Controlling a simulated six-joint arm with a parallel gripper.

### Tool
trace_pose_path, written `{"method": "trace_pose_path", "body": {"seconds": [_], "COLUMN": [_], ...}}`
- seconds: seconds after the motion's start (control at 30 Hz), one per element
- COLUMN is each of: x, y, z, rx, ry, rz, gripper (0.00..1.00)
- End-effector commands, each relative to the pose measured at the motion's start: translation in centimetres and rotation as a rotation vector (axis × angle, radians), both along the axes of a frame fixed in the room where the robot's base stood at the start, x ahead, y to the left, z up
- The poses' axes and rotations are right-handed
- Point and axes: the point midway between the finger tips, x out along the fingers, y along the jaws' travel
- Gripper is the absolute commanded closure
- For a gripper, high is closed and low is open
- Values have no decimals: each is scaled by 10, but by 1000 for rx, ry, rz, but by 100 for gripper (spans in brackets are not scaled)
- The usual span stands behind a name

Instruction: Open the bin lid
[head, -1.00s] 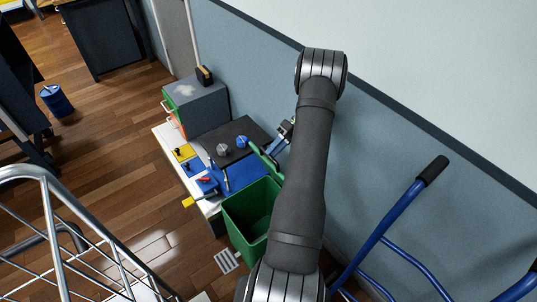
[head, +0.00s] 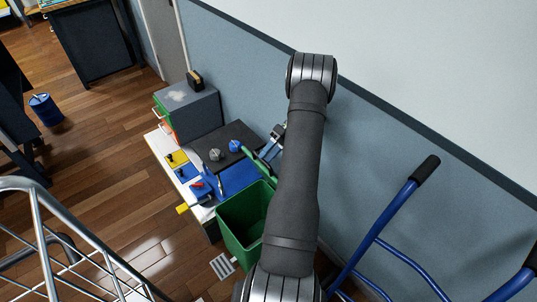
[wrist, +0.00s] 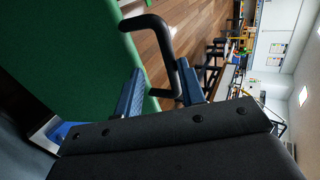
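The green bin (head: 232,228) stands by the wall in the head view, and its dark inside shows from above. A narrow green panel, seemingly its lid (head: 258,164), shows tilted up beside my gripper (head: 271,146). My arm hides part of the bin. In the wrist view, a broad green surface (wrist: 75,45) fills the upper left, with a black bent handle (wrist: 163,40) at its edge. My gripper's blue fingers (wrist: 160,88) stand apart, with the handle's lower end between or just beyond them. I cannot tell whether they touch it.
A bench with a dark top (head: 225,143), knobs and coloured blocks stands behind the bin. A grey cabinet (head: 190,115) is beyond it. A blue hand truck (head: 385,225) leans at the right. A metal wire cart (head: 50,235) is at the lower left. Wooden floor between is clear.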

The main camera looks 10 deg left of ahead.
Motion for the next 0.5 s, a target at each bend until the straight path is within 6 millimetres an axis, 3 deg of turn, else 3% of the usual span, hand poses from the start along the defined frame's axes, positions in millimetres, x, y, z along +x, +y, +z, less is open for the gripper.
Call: {"method": "trace_pose_path", "body": {"seconds": [0.5], "x": [-6], "y": [7], "z": [-1], "rx": [2], "ry": [1], "rz": [1], "gripper": [66]}}
